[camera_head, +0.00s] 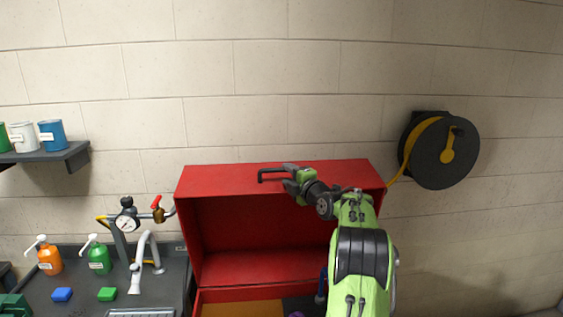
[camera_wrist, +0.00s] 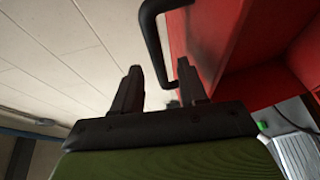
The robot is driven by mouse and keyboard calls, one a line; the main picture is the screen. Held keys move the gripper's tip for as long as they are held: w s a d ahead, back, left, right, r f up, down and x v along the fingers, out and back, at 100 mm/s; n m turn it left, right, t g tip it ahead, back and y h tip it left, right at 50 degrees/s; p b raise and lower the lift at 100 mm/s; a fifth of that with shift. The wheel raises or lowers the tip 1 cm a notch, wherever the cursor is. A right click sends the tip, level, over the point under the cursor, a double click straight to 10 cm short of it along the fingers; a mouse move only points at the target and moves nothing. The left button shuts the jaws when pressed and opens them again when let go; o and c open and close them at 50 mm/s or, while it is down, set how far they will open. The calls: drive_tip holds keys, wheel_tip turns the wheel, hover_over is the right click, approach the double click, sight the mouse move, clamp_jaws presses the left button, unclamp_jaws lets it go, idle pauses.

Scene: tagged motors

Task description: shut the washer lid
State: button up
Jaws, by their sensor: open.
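The red washer (camera_head: 242,294) stands at the lower middle of the head view, and its lid (camera_head: 225,181) is raised, showing the hollow inside. A black bar handle (camera_head: 268,177) sits at the lid's upper edge. My gripper (camera_head: 288,179) is open beside the handle, at its right end. In the wrist view, the handle (camera_wrist: 150,40) curves down toward the gap between the fingers of my gripper (camera_wrist: 160,68), near the right finger. I cannot tell whether it lies between the fingertips or beyond them. The red lid (camera_wrist: 210,35) fills the right of that view.
A dark sink bench (camera_head: 75,280) at left holds an orange pump bottle (camera_head: 50,259), a green pump bottle (camera_head: 98,257), sponges and a tap. A hose reel (camera_head: 440,152) hangs on the wall at right. A shelf (camera_head: 50,154) with cans is at far left.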

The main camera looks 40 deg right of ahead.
sight(283, 171)
drive_tip(key=p+x, duration=0.1)
drive_tip(key=x, duration=0.3)
drive_tip(key=shift+w+r+p, duration=0.15)
drive_tip(key=shift+w+p, duration=0.05)
drive_tip(key=shift+p, duration=0.2)
drive_tip(key=shift+w, duration=0.2)
drive_tip(key=shift+s, duration=0.1)
drive_tip(key=shift+c, duration=0.2)
clamp_jaws()
